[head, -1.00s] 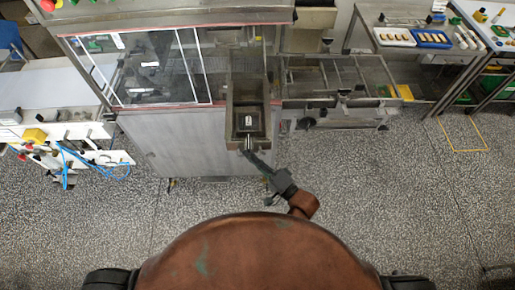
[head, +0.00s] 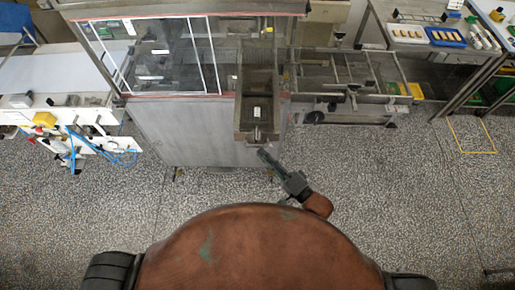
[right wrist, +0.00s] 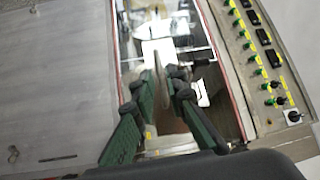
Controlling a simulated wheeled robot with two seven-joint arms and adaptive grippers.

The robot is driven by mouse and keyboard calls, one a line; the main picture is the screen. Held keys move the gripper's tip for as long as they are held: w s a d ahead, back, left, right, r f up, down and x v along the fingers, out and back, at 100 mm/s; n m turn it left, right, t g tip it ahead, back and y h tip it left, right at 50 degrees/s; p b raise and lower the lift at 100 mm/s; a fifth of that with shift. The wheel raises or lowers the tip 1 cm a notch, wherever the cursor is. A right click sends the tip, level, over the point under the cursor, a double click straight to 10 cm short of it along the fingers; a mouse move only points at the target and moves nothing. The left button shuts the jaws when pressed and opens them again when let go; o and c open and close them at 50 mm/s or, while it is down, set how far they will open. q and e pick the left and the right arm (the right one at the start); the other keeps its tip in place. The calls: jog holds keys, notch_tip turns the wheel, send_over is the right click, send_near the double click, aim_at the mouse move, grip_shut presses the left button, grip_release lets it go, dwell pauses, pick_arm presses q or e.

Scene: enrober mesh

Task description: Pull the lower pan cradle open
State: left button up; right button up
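The lower pan cradle seems to be the narrow metal trough (head: 243,118) that sticks out of the front of the machine in the head view. A small pale label shows inside its front end. My right gripper (head: 263,153) is just in front of and below that end, apart from it as far as I can see. My left gripper is out of view.
The machine's grey front panel (head: 195,132) and glass window (head: 165,62) are left of the cradle. A metal frame (head: 345,100) stands to the right. A control panel (right wrist: 262,70) shows in the right wrist view. The speckled floor (head: 400,190) is clear at the right.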

jog(key=v, duration=0.7)
jog(key=shift+s+d, duration=0.25)
